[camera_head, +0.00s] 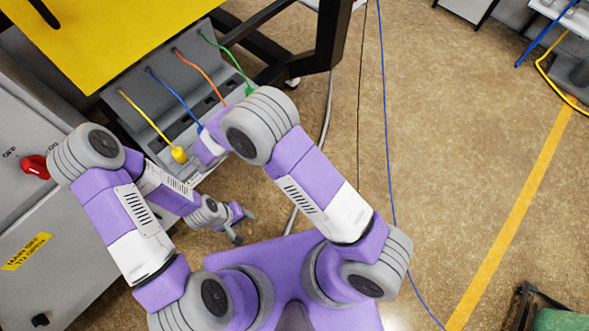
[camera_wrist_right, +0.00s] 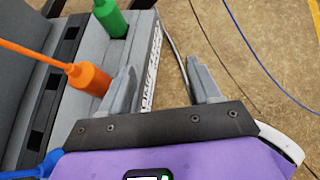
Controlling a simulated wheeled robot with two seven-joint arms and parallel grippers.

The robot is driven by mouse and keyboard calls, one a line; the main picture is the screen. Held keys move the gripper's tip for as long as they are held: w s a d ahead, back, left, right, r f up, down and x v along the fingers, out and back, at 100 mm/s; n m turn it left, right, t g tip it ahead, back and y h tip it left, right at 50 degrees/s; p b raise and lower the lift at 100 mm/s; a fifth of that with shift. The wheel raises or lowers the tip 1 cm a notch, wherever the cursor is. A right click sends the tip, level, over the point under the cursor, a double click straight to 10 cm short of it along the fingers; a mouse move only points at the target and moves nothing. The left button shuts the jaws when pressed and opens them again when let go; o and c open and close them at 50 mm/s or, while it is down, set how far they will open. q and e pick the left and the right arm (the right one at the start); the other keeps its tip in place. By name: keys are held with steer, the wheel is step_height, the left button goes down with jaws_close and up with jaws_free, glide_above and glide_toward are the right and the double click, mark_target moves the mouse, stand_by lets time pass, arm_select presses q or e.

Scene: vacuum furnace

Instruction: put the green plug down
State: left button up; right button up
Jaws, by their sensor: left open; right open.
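The green plug (camera_head: 249,88) is at the right end of the grey socket panel (camera_head: 190,72), on a green cable. In the right wrist view the green plug (camera_wrist_right: 110,18) stands on the panel near its edge, beyond the fingers and apart from them. Whether it is seated in a socket is hidden. My right gripper (camera_wrist_right: 163,84) is open and empty, its left finger near the orange plug (camera_wrist_right: 89,79). In the head view my right arm hides this gripper. My left gripper (camera_head: 243,226) is open and empty, low beside the grey cabinet.
A yellow plug (camera_head: 180,154) and a blue plug (camera_head: 199,129) sit on the panel, left of the orange one. A yellow tabletop (camera_head: 110,35) is above the panel. A grey cabinet (camera_head: 40,225) with a red switch stands left. Open floor lies to the right, crossed by thin cables.

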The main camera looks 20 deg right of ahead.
steer(key=s+d+f+m+g+y, duration=0.2)
steer(key=s+d+f+m+y, duration=0.1)
steer(key=s+m, duration=0.4)
steer(key=s+d+f+m+g+y, duration=0.3)
steer(key=s+f+m, duration=0.4)
steer(key=m, duration=0.6)
steer(key=s+d+f+m+g+y, duration=0.2)
steer(key=s+d+f+m+y, duration=0.3)
steer(key=s+m, duration=0.4)
steer(key=shift+s+m+g+y, duration=0.2)
steer(key=shift+m+g+y, duration=0.15)
steer(key=shift+m, duration=0.25)
steer(key=shift+f, duration=0.1)
step_height(320, 180, down, 4)
steer(key=b, duration=0.4)
steer(key=shift+f, duration=0.1)
steer(key=shift+r, duration=0.2)
steer(key=shift+c, duration=0.3)
